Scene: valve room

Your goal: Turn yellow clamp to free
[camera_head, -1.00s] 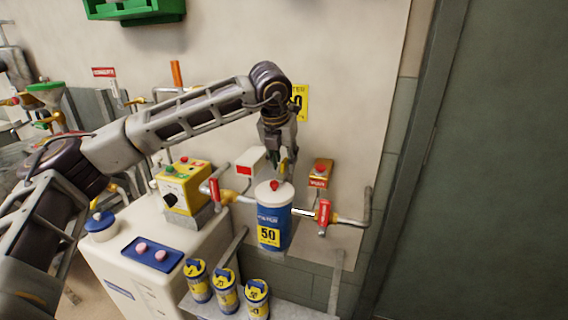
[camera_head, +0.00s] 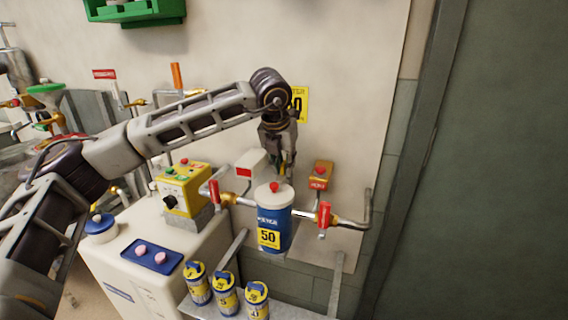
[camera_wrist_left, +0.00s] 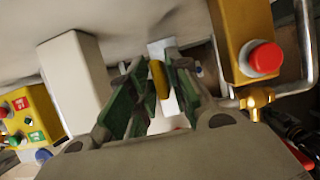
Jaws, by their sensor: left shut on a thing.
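The yellow clamp (camera_wrist_left: 159,80) shows in the left wrist view as a small upright yellow piece between my green-padded fingers. My left gripper (camera_wrist_left: 157,70) is shut on it. In the head view my left gripper (camera_head: 287,168) points down just behind and above the blue canister (camera_head: 271,232) with its white lid and red knob. There the fingers mostly hide the clamp. My right gripper is in neither view.
Red-handled valves (camera_head: 325,216) and (camera_head: 214,192) on pipes flank the canister. An orange box with a red button (camera_head: 320,175) stands right of the gripper, a white box (camera_head: 251,164) left. Several small yellow-blue canisters (camera_head: 226,294) stand on the lower shelf.

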